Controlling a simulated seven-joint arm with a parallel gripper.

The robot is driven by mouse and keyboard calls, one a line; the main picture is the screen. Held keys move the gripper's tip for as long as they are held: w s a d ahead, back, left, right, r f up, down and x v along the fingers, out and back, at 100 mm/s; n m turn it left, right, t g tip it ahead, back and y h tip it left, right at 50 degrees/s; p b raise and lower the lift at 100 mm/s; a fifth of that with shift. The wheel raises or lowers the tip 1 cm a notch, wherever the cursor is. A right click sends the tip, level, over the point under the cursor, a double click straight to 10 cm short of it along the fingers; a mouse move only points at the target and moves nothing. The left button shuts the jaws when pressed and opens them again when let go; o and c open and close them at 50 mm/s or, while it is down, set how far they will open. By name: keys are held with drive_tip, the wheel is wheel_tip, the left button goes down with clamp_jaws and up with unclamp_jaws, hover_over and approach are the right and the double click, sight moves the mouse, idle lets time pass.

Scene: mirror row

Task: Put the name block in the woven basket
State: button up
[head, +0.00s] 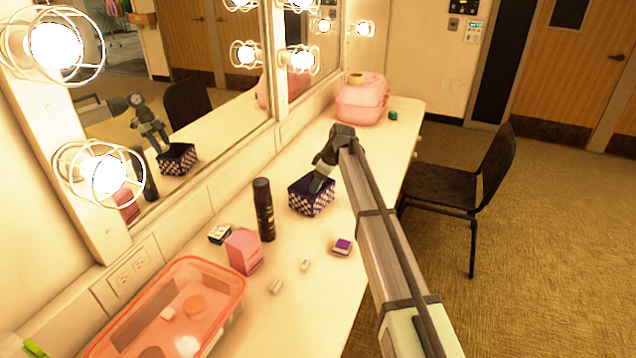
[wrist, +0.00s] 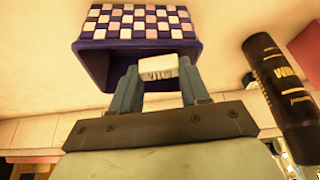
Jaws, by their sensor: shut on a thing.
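The woven basket (head: 311,204) is dark purple with a pale checker pattern and stands upright on the counter. It also shows in the wrist view (wrist: 140,25), with its dark inside facing me. My gripper (head: 318,184) points down at the basket's opening. In the wrist view, my gripper (wrist: 158,76) is shut on a small white block with dark lettering, the name block (wrist: 157,68). In the head view the block is hidden.
A black spray can (head: 264,210) stands left of the basket, also in the wrist view (wrist: 280,85). A pink box (head: 243,250), a purple-topped block (head: 342,247) and small white blocks (head: 305,264) lie nearer. A pink case (head: 362,98) stands behind. The mirror (head: 200,120) borders the counter's left.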

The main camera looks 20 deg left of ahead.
drive_tip(key=shift+f, duration=0.6)
drive_tip(key=o, duration=1)
drive_tip(key=shift+r, duration=0.1)
drive_tip(key=shift+r, duration=0.25)
drive_tip(key=v, duration=1.2)
drive_tip(key=shift+r, duration=0.35)
